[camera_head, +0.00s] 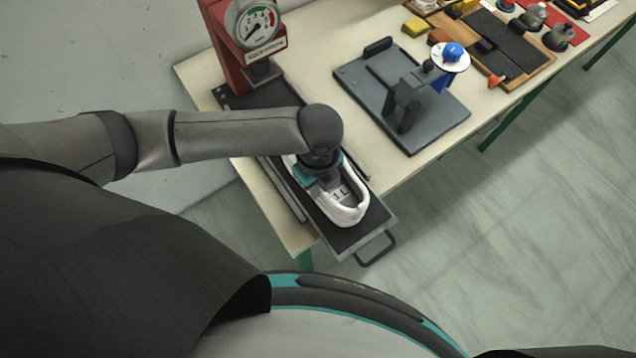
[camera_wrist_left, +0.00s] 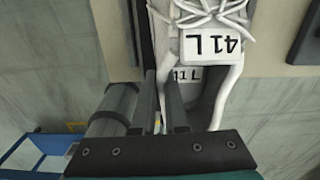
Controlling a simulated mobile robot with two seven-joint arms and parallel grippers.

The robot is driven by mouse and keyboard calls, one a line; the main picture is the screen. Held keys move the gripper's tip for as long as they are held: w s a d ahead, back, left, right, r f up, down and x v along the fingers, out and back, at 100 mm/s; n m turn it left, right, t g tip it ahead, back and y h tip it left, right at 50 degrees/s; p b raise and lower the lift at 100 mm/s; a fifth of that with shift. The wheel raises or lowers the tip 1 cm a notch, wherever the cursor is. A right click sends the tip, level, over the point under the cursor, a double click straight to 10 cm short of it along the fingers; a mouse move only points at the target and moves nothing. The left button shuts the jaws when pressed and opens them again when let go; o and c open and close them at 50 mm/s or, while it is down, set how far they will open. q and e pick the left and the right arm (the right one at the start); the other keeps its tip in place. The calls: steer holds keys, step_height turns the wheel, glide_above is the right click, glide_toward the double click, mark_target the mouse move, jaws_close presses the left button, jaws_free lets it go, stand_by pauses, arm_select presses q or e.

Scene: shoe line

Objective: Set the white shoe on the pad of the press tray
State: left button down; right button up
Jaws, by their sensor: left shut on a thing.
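The white shoe (camera_head: 349,207) lies over the dark surface of the pulled-out press tray (camera_head: 352,241), its opening facing up. It also shows in the left wrist view (camera_wrist_left: 228,75), with a tag reading "41 L" on it. My left gripper (camera_head: 322,172) is shut on the shoe, with its fingers (camera_wrist_left: 162,95) at one side of the opening. The wrist and hand hide part of the shoe in the head view. I cannot tell whether the sole touches the pad, which is mostly covered. My right gripper is not in view.
The red press with a dial gauge (camera_head: 257,24) stands behind the tray. A grey fixture plate (camera_head: 435,125) with an upright bracket is to the right on the table. The tray's handle (camera_head: 378,250) sticks out past the table edge. Tools and blocks lie farther right.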

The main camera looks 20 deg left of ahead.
arm_select(q)
steer(key=shift+f, duration=0.15)
steer(key=c, duration=0.9)
jaws_free()
steer(key=shift+o, duration=0.2)
step_height(320, 180, up, 15)
steer(key=p, duration=0.1)
